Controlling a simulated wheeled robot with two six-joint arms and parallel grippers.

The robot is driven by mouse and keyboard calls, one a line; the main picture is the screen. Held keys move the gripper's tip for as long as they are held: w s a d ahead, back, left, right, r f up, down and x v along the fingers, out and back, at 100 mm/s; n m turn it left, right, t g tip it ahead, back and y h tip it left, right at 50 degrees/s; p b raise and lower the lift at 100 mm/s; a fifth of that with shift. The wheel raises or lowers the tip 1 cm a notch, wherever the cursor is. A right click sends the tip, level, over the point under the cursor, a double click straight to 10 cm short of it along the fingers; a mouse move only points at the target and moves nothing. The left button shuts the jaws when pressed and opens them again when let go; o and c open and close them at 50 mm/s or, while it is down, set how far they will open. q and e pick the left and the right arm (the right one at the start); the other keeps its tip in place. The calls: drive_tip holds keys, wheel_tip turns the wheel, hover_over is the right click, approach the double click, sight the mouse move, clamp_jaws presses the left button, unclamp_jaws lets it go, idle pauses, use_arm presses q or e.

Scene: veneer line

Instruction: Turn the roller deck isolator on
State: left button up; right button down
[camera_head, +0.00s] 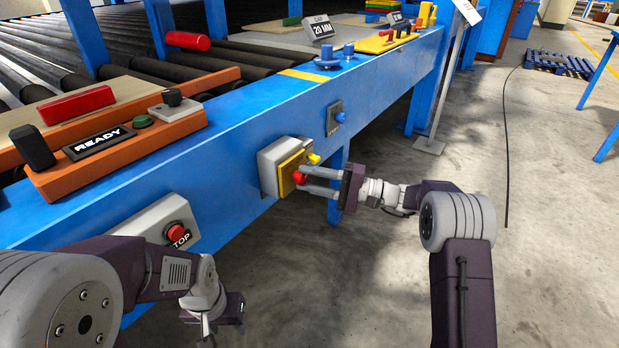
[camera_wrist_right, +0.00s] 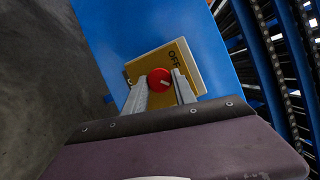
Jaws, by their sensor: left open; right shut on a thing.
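The isolator is a grey box with a yellow plate (camera_head: 288,172) and a red knob (camera_head: 299,178) on the side of the blue deck frame. In the right wrist view the red knob (camera_wrist_right: 160,80) sits on the yellow plate (camera_wrist_right: 187,60), with "OFF" lettered beside it. My right gripper (camera_head: 304,180) reaches the knob from the right, its two fingers on either side of it and shut on it. In the right wrist view the right gripper (camera_wrist_right: 160,92) shows the knob between its fingertips.
A red STOP button (camera_head: 176,233) on a grey box is left of the isolator. A blue knob on a dark plate (camera_head: 335,117) is to its upper right. A READY panel (camera_head: 98,142) lies on the deck's left. Open concrete floor lies to the right.

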drive_tip(key=c, duration=1)
unclamp_jaws()
drive_tip(key=p+v, duration=0.3)
drive_tip(key=v, duration=0.6)
drive_tip(key=shift+d+p, duration=0.1)
drive_tip(key=shift+p, duration=0.3)
